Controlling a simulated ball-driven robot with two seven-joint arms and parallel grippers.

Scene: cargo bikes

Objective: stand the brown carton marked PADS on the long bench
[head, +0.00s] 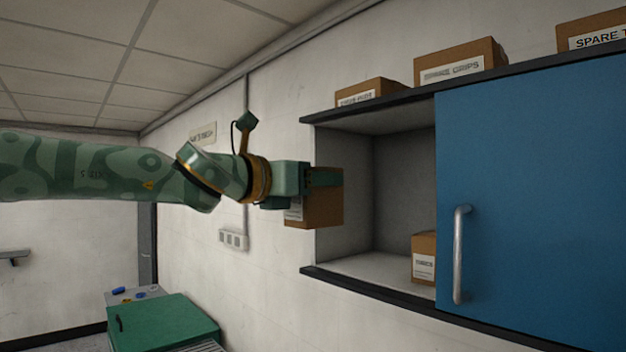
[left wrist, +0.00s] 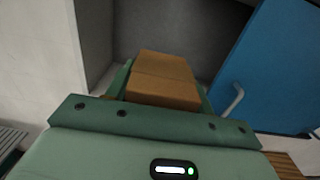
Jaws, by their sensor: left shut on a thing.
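A brown carton (head: 320,208) is held in my left gripper (head: 324,180), in front of the left end of the open wall cupboard (head: 345,280). Its white label shows at the left side, partly covered and too small to read. In the left wrist view the carton (left wrist: 163,75) sits between the two green fingers, which are shut on it. Another brown carton (head: 424,250) with a label I cannot read for sure stands on the cupboard floor beside the blue door. I cannot make out the long bench for sure. My right gripper is not in view.
The blue sliding door (head: 530,200) with a metal handle (head: 461,254) covers the cupboard's right part. Several labelled cartons, including one box (head: 460,62), stand on top. A green lidded box (head: 165,325) is low at the left. A socket strip (head: 233,239) is on the wall.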

